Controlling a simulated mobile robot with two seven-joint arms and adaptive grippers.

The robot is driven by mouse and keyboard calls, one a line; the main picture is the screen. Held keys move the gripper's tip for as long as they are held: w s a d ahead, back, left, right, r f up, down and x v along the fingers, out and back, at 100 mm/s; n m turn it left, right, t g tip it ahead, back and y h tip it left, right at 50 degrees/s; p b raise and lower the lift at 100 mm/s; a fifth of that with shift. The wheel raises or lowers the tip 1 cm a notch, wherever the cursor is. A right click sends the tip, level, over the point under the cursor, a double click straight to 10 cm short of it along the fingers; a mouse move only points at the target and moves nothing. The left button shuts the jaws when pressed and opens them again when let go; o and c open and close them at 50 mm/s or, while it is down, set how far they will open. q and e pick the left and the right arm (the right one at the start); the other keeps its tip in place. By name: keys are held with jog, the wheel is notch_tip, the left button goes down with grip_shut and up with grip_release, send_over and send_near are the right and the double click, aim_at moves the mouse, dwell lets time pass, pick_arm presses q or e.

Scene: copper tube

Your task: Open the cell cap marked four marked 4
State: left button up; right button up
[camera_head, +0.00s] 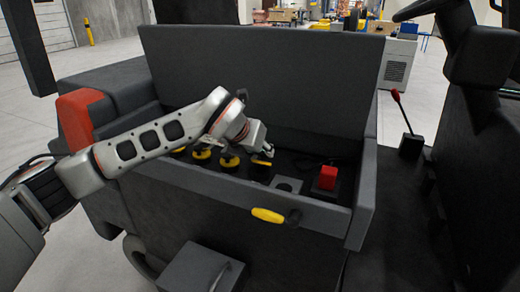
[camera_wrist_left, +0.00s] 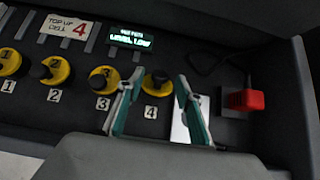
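The cell cap marked 4 (camera_wrist_left: 157,84) is a round yellow cap with a dark knob, seated in the dark panel above its white "4" label (camera_wrist_left: 151,112). In the head view a strip of its yellow shows (camera_head: 262,162) just below my gripper. My left gripper (camera_head: 266,150) is open, with its two teal fingers on either side of cap 4 in the wrist view. Nothing is held. I cannot tell whether the fingertips touch the cap. My right gripper is not in view.
Caps 3 (camera_wrist_left: 103,79), 2 (camera_wrist_left: 53,71) and 1 (camera_wrist_left: 9,62) line up to the left. A "TOP UP CELL 4" sign (camera_wrist_left: 68,29) and a green-lettered display (camera_wrist_left: 132,40) sit above. A red block (camera_wrist_left: 245,100) and a yellow handle (camera_head: 268,215) are nearby.

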pick_arm(q)
jog(key=shift+x, duration=0.85)
grip_shut()
jog(key=shift+r, duration=0.15)
